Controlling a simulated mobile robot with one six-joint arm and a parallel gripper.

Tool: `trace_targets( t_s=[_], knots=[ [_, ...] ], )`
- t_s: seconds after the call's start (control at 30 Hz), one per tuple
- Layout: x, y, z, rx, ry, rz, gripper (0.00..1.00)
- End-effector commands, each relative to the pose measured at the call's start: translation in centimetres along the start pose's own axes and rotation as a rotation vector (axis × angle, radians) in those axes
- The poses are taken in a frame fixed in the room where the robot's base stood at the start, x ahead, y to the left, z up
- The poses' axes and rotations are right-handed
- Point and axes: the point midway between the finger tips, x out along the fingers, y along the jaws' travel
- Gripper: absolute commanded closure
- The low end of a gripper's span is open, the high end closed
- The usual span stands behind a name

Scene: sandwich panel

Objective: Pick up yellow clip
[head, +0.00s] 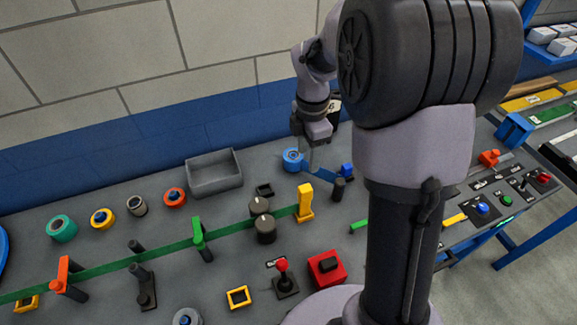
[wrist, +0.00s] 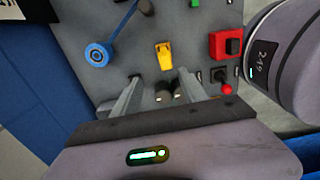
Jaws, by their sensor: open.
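The yellow clip (head: 305,202) stands upright on the grey panel, at the right end of the visible green strip. In the wrist view the yellow clip (wrist: 163,54) lies just beyond my fingertips, near the middle. My gripper (wrist: 158,77) is open, with a finger to each side of the picture and nothing held. In the head view my gripper (head: 307,153) is above and behind the clip, near the blue reel, apart from the clip. My arm does not hide the clip.
Black knobs (head: 260,206) stand left of the clip. A blue reel (head: 292,160) with a blue strip is behind it. A grey bin (head: 214,174) stands at the back.

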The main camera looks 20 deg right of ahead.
Motion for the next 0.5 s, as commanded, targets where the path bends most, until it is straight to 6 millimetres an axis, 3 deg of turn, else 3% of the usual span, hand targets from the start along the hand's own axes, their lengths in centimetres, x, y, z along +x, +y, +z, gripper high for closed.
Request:
trace_targets(
  t_s=[0.03, 0.23, 0.33, 0.5],
  knots=[
    [2.1, -0.2, -0.1, 0.000, 0.001, -0.006, 0.49],
    [8.2, -0.2, -0.1, 0.001, 0.001, -0.004, 0.49],
    [10.2, -0.1, -0.1, 0.002, 0.001, -0.002, 0.49],
    [11.6, -0.1, -0.2, 0.002, 0.001, -0.001, 0.49]
  ],
)
